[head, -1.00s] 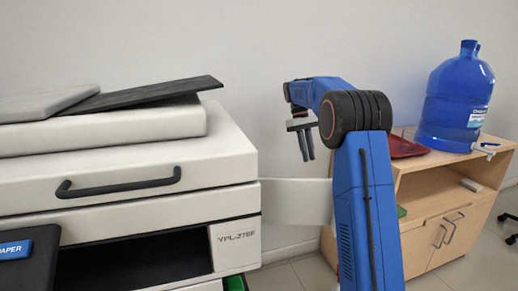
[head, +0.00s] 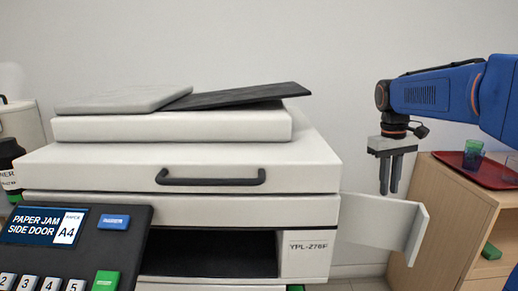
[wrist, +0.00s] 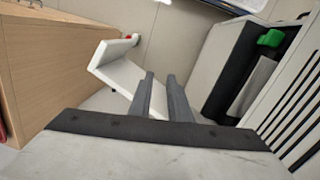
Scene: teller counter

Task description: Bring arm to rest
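My blue arm comes in from the right in the head view. My gripper (head: 389,192) hangs fingers-down above and just behind the printer's side door, with a small gap between its fingers and nothing in it. The white side door (head: 378,222) stands open on the right side of the printer (head: 250,210). In the wrist view, the fingers (wrist: 161,78) show apart and empty, close to the door (wrist: 122,72); whether they touch it I cannot tell. The printer's dark side opening (wrist: 228,65) shows a green part (wrist: 270,38) and a pale sheet-like piece (wrist: 254,84).
A control panel (head: 75,238) reads "PAPER JAM SIDE DOOR". A wooden cabinet (head: 450,215) stands on the right, with a red tray (head: 485,172) and a cup (head: 473,154) on top. A dark bottle (head: 10,165) stands at the left.

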